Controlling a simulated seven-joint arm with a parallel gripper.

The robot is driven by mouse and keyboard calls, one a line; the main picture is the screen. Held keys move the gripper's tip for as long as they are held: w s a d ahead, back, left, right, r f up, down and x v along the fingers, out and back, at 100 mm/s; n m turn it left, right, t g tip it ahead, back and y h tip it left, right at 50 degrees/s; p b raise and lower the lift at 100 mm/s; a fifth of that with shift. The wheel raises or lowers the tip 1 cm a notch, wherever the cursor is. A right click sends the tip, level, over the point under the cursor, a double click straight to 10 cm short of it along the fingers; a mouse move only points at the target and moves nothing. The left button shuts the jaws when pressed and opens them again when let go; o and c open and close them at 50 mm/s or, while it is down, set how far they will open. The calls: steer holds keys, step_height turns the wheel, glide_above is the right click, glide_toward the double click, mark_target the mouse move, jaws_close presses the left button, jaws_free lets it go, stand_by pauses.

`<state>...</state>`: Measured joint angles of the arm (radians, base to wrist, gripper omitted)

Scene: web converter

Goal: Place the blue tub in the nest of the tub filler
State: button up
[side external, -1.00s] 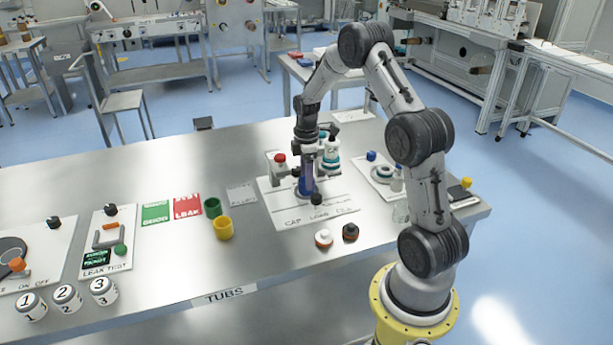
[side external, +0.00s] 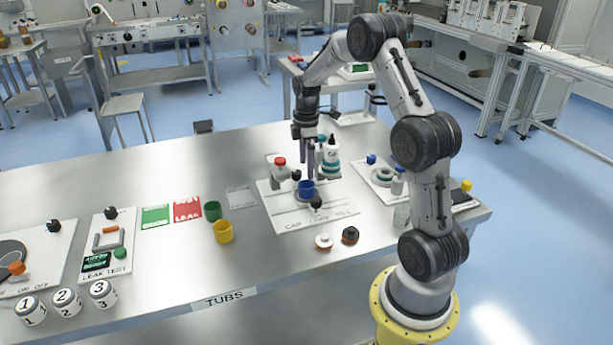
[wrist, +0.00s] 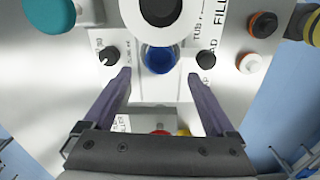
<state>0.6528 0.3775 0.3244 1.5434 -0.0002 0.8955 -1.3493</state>
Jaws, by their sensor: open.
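The blue tub (side external: 306,188) stands upright in the round grey nest (side external: 298,196) on the tub filler's white plate (side external: 284,207). In the wrist view the blue tub (wrist: 159,60) shows from above, open end up, with a pale ring around it. My gripper (side external: 308,178) is above the tub, pointing down, with nothing between its fingers. In the wrist view its two fingers (wrist: 160,76) are spread wide on either side of the tub, clear of it. The tub's base is hidden by the nest.
A black knob (side external: 316,202) is in front. A yellow tub (side external: 223,231) and a green tub (side external: 212,210) stand to the left.

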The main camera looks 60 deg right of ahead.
steer(key=s+a+r+m+t, duration=0.1)
steer(key=s+a+r+m, duration=0.1)
steer(key=a+r, duration=1.05)
steer(key=s+a+r+m+t, duration=0.3)
steer(key=s+a+m, duration=0.3)
steer(key=s+a, duration=0.9)
steer(key=s+t, duration=0.1)
steer(key=s, duration=0.1)
steer(key=shift+s+t, duration=0.3)
steer(key=shift+s, duration=0.05)
